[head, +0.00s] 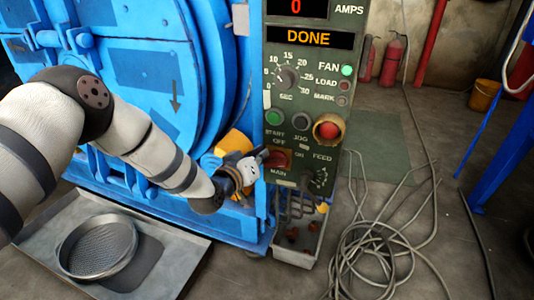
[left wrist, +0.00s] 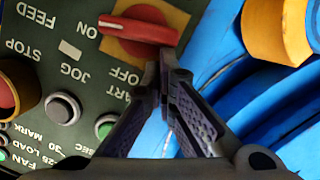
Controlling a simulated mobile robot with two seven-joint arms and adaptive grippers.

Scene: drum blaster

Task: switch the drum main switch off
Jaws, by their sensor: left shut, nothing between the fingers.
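The drum main switch (head: 279,159) is a red rotary handle on a yellow plate, low on the green control panel. In the left wrist view the red handle (left wrist: 140,29) lies nearly level across the picture, its white-marked end toward the ON label (left wrist: 88,30). The OFF label (left wrist: 126,75) is below it. My left gripper (head: 262,156) is at the switch's left side in the head view. In the wrist view its fingertips (left wrist: 164,68) are together and empty, close to the handle's unmarked end; I cannot tell whether they touch it. My right gripper is not in view.
The panel (head: 310,115) has a DONE display (head: 308,38), a dial, buttons and a FEED knob (head: 319,178). The blue drum machine (head: 130,60) stands to the left. A tray with a round sieve (head: 98,247) lies below my arm. Loose cable (head: 380,250) covers the floor at right.

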